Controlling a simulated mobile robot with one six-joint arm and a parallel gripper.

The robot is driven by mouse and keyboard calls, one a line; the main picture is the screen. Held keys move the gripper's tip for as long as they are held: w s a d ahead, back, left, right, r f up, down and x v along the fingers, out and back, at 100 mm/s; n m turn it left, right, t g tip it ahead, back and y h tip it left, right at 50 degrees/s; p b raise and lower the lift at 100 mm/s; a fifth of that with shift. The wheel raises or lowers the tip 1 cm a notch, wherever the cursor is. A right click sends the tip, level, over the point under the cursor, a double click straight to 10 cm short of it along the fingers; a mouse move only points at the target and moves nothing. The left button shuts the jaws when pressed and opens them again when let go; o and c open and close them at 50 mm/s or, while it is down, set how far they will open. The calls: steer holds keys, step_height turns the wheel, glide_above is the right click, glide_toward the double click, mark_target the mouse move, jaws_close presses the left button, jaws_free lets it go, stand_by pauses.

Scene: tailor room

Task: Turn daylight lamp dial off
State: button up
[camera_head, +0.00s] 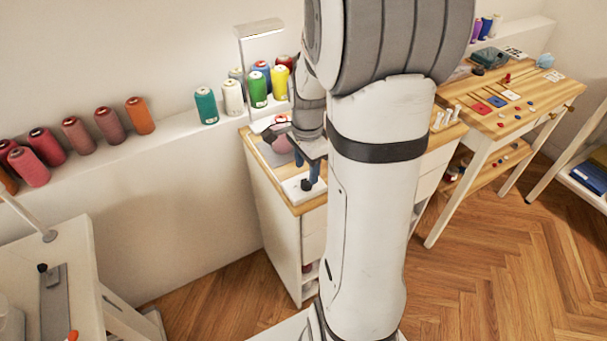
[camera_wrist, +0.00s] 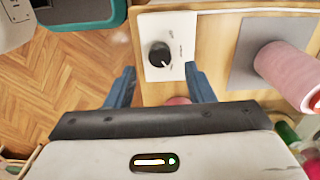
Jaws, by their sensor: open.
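The lamp dial is a round black knob (camera_wrist: 159,55) with a white pointer mark, on a white plate (camera_wrist: 181,22) near the cabinet edge. In the head view the dark knob (camera_head: 306,185) shows just below my gripper's fingers. My gripper (camera_wrist: 160,69) is open, with its blue fingers apart on either side of the plate and nothing between them. I cannot tell whether they touch anything. In the head view my gripper (camera_head: 307,170) points down at the plate. The lamp head (camera_head: 260,30) stands above the thread spools and looks lit underneath.
Several coloured spools line the wall ledge, including a green one (camera_head: 258,90). A wooden worktable (camera_head: 480,105) with small items is at right. Herringbone floor (camera_head: 217,306) lies open in front.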

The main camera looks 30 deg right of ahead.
mark_target(306, 182)
step_height(306, 182, down, 4)
steer(key=shift+f, duration=0.1)
steer(key=shift+c, duration=0.6)
steer(key=c, duration=0.9)
